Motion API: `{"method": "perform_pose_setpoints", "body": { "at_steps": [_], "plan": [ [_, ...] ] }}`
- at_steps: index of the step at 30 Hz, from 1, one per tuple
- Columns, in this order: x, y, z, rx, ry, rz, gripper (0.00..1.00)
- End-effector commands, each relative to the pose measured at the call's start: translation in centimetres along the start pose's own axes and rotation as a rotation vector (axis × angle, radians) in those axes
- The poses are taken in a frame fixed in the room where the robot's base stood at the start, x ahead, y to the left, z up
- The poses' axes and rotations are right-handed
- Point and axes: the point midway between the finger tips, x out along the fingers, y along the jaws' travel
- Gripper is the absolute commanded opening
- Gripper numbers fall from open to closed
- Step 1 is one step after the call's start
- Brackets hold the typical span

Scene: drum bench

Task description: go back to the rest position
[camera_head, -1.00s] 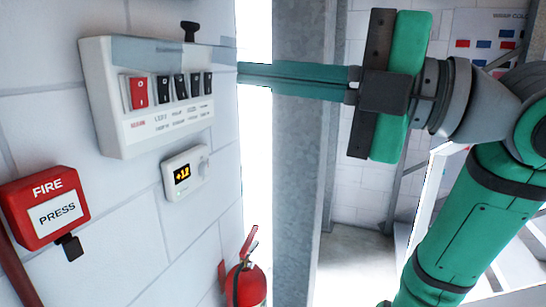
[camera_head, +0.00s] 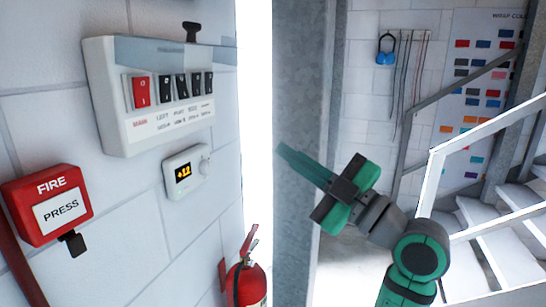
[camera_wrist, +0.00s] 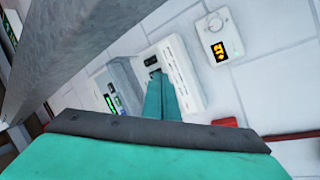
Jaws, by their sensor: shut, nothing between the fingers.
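My gripper (camera_head: 283,151) is in the middle of the head view, in front of the grey steel column, with its green fingers pointing up and left. The fingers are together with nothing between them. In the wrist view the shut fingers (camera_wrist: 162,98) reach toward the switch panel, which lies beyond them. The white switch panel (camera_head: 165,132) is on the wall at the left, with one red switch (camera_head: 140,92) and several black ones. My gripper is clear of the panel. The fingers hide part of the panel in the wrist view.
A thermostat (camera_head: 186,170) and a red fire call box (camera_head: 47,205) are on the left wall. A fire extinguisher (camera_head: 246,284) stands below. The grey column (camera_head: 300,60) is close behind my gripper. White stairs (camera_head: 500,240) and a blue padlock (camera_head: 386,57) are at the right.

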Motion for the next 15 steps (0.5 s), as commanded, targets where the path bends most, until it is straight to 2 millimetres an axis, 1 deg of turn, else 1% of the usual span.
{"method": "perform_pose_setpoints", "body": {
  "at_steps": [1, 6, 11, 15],
  "plan": [
    [-0.3, -1.2, 2.2, 0.053, -0.024, 0.027, 0.0],
    [-1.5, -4.7, 8.5, 0.211, -0.104, 0.131, 0.0],
    [-3.2, -8.8, 13.8, 0.341, -0.183, 0.223, 0.0],
    [-5.2, -12.9, 17.8, 0.44, -0.254, 0.299, 0.0]
  ]
}}
